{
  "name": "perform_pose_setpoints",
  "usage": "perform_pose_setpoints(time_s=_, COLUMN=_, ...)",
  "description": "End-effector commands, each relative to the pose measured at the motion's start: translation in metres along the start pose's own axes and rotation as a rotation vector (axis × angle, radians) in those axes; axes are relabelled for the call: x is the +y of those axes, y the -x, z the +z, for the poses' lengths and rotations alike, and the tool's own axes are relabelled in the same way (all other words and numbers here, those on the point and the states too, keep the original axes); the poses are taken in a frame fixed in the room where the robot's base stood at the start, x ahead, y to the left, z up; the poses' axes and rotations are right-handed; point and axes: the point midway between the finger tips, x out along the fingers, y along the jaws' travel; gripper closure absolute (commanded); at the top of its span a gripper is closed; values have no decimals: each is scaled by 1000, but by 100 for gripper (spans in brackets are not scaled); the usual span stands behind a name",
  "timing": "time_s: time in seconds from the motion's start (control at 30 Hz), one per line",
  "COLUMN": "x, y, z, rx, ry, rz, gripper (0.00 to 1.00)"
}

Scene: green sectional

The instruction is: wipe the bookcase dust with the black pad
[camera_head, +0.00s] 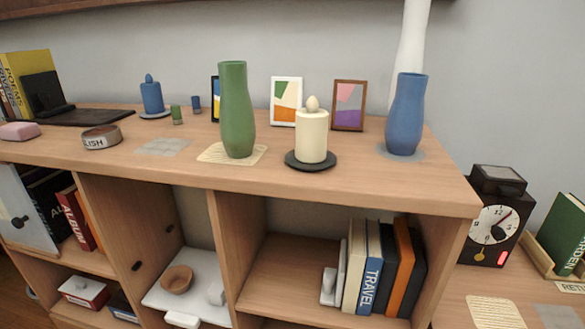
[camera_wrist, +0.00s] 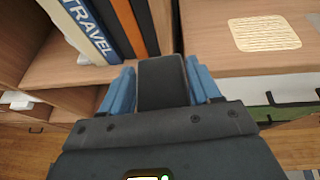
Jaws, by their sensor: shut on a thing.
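My gripper (camera_wrist: 162,75) shows only in the wrist view. Its blue fingers are shut on the black pad (camera_wrist: 162,88), which stands out between them. The pad is in front of the bookcase's right end and the lower surface beside it; I cannot tell whether it touches anything. The bookcase (camera_head: 345,186) has a wooden top. A grey dust patch (camera_head: 162,147) lies on the top left of the green vase (camera_head: 237,110). Another grey patch (camera_head: 416,154) spreads around the foot of the blue vase (camera_head: 406,115).
A cream candle (camera_head: 311,135) on a black dish, picture frames (camera_head: 286,100) and a round tin (camera_head: 101,137) crowd the top. Books (camera_head: 371,266) fill part of a lower shelf. A clock (camera_head: 492,222) and a woven mat (camera_head: 495,312) sit on the lower surface at right.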

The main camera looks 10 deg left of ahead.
Motion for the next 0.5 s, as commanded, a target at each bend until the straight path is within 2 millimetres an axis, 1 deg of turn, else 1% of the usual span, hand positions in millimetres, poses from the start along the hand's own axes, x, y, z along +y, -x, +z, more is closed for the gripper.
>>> perform_pose_setpoints(time_s=0.03, x=0, y=7, z=17, rx=1, ry=-1, rz=-1, gripper=67)
perform_pose_setpoints(time_s=0.2, x=-2, y=18, z=38, rx=7, ry=-5, rz=-4, gripper=67)
perform_pose_setpoints(time_s=0.37, x=-1, y=18, z=30, rx=15, ry=-7, rz=-4, gripper=67)
perform_pose_setpoints(time_s=0.5, x=-1, y=18, z=30, rx=14, ry=-7, rz=-4, gripper=67)
